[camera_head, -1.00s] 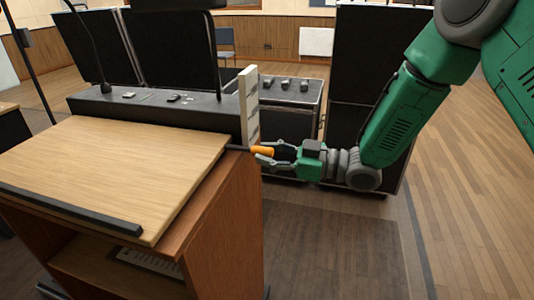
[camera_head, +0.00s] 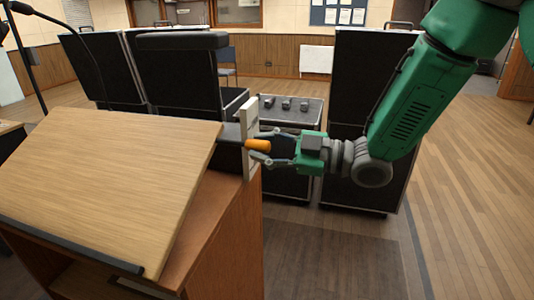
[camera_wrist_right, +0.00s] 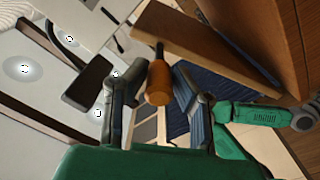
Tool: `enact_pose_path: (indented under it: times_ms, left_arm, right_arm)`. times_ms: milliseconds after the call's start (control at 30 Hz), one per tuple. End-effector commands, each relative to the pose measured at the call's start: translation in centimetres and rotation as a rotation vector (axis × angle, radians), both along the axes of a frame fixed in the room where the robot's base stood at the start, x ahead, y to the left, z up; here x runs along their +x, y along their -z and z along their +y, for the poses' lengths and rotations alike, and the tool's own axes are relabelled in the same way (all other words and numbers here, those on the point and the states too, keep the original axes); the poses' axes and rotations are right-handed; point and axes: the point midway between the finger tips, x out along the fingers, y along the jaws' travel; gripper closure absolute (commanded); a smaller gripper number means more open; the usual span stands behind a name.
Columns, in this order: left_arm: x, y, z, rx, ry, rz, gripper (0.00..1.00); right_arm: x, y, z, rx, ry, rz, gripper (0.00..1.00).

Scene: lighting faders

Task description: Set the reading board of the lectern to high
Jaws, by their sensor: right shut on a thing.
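The lectern's wooden reading board (camera_head: 110,180) slopes up toward its far edge, and its right side stands clear of the brown cabinet (camera_head: 225,245). A pale upright plate (camera_head: 250,122) stands at the right far corner. An orange handle (camera_head: 258,145) sticks out beside it, around the plate's mid-height. My right gripper (camera_head: 277,146) is shut on the orange handle from the right. In the right wrist view the handle (camera_wrist_right: 159,84) lies between the fingers, on a dark rod. The gripper hides part of the plate's surroundings. My left gripper is not seen.
Black cases (camera_head: 185,75) stand behind the lectern, and a tall black case (camera_head: 365,120) stands behind my right arm. A low case with several dark knobs (camera_head: 287,104) is between them. The floor at the right (camera_head: 460,210) is clear.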

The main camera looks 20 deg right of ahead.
Motion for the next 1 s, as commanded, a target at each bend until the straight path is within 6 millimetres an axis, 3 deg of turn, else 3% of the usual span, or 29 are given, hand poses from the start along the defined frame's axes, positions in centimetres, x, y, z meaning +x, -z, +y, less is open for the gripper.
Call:
enact_pose_path:
  times_ms: [167, 200, 233, 267, 667, 1000]
  left_arm:
    - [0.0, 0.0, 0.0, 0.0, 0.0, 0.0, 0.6]
    - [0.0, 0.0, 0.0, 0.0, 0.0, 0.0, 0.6]
    - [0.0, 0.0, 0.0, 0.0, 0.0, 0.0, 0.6]
    - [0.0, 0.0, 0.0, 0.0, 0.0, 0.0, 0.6]
    - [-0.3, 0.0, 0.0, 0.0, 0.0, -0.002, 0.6]
    - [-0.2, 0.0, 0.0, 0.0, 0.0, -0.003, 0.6]
  right_arm:
    - [0.1, -0.4, 0.2, 0.007, -0.004, -0.01, 1.0]
    - [0.1, -0.4, 0.2, 0.007, -0.004, -0.01, 0.71]
    - [0.1, -0.4, 0.2, 0.008, -0.004, -0.009, 0.6]
    - [0.1, -0.3, 0.2, 0.007, -0.005, -0.008, 0.58]
    - [-0.5, 0.0, -1.1, 0.008, -0.001, -0.002, 0.58]
    - [-4.1, 0.0, -6.5, 0.008, 0.001, -0.002, 0.58]
